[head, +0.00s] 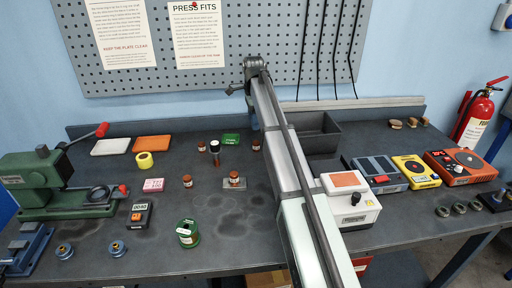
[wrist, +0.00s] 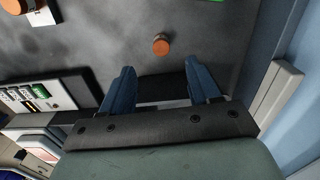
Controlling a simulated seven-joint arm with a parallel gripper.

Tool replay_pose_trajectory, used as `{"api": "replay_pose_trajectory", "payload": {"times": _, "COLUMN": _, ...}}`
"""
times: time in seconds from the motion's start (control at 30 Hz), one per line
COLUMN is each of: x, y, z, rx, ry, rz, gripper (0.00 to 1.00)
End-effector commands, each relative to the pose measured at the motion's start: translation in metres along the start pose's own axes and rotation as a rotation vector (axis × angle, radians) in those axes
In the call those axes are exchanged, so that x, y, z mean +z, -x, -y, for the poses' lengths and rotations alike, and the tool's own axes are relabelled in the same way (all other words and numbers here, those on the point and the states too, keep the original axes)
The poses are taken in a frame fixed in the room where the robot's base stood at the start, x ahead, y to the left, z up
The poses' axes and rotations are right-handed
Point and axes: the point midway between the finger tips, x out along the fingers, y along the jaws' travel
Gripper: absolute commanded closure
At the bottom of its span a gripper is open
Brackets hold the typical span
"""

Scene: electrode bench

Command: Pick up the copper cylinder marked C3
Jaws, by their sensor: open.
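Several small copper cylinders stand on the bench in the head view: one by the arm (head: 256,144), one at the centre left (head: 201,147), one further forward (head: 188,181) and one on a small metal plate (head: 234,179). Their marks are too small to read, so I cannot tell which is C3. In the wrist view, my gripper (wrist: 160,70) is open and empty, with blue fingers spread. A copper cylinder (wrist: 161,45) stands beyond the fingertips, roughly centred between them, apart from both. Another copper cylinder (wrist: 43,15) is at the upper left. My arm hides my gripper in the head view.
A dark bin (head: 320,134) stands right of my arm. A white device with an orange top (head: 347,200) stands close to the arm. A green press (head: 45,180) is at the left.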

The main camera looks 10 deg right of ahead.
Motion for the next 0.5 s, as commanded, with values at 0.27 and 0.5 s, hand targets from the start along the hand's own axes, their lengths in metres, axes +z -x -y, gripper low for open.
{"api": "replay_pose_trajectory", "payload": {"times": 0.27, "x": -0.001, "y": -0.048, "z": -0.001, "rx": 0.002, "ry": 0.0, "rz": 0.0, "gripper": 0.39}}
{"api": "replay_pose_trajectory", "payload": {"times": 0.5, "x": -0.002, "y": -0.062, "z": 0.0, "rx": 0.0, "ry": 0.0, "rz": 0.0, "gripper": 0.39}}
